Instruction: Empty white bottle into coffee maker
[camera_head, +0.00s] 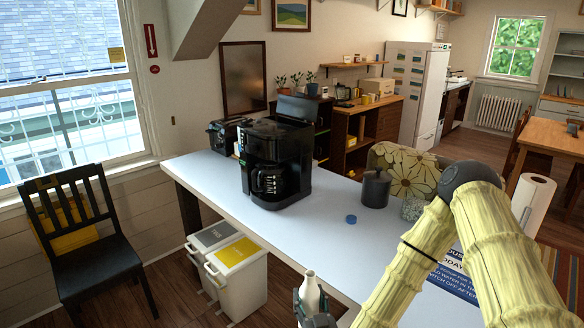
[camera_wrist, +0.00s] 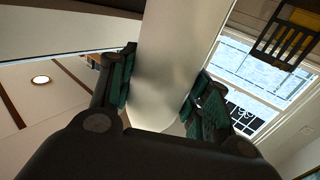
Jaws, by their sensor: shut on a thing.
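The white bottle (camera_head: 310,290) is at the bottom middle of the head view, in front of the counter's near edge. It looks about upright with its narrow neck up, and no cap shows on it. My gripper (camera_head: 312,308) is shut around the bottle's body. In the wrist view the green-padded fingers sit on both sides of the pale bottle (camera_wrist: 165,60). The black coffee maker (camera_head: 280,150) stands on the counter, farther back and left of the bottle, with its glass carafe (camera_head: 268,182) in place. The bottle's contents are hidden.
The pale counter (camera_head: 225,185) is clear in front of the coffee maker. A blue cap (camera_head: 351,218), a dark canister (camera_head: 376,187) and a blue sign (camera_head: 452,278) lie to the right. A black toaster (camera_head: 222,134) stands behind. White bins (camera_head: 232,268) and a chair (camera_head: 85,240) are at left.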

